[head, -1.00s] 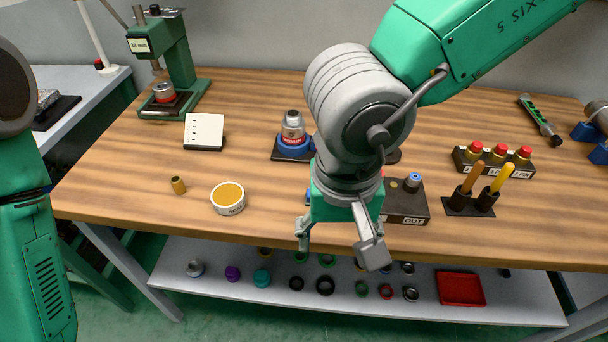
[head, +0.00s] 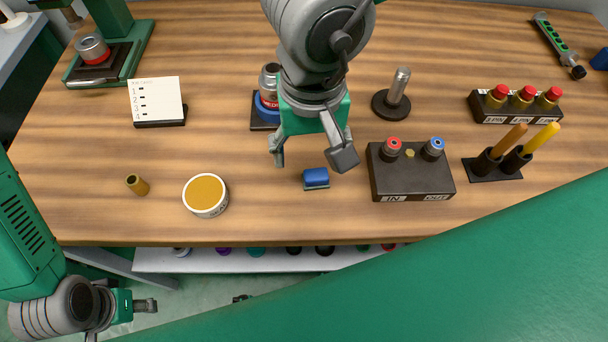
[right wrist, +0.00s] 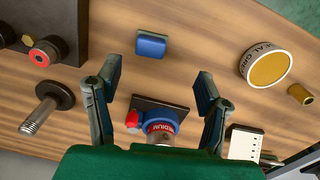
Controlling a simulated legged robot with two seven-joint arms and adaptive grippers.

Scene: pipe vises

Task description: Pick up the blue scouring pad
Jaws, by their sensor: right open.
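The blue scouring pad (head: 316,178) lies on the wooden bench near its front edge, blue on top with a darker layer beneath. It also shows in the right wrist view (right wrist: 151,46), ahead of the fingertips and between their lines. My right gripper (head: 311,158) is open and empty above the bench, with its fingers apart behind and to either side of the pad; it is not touching it. My left gripper (head: 146,305) is low at the bottom left, off the bench and far from the pad. Its finger opening is unclear.
A black IN/OUT block (head: 411,176) stands close right of the pad. A round yellow-topped tin (head: 205,194) and a small brass cylinder (head: 137,185) are to the left. A red-and-blue fitting (head: 268,97) stands behind my right gripper. Bare wood surrounds the pad.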

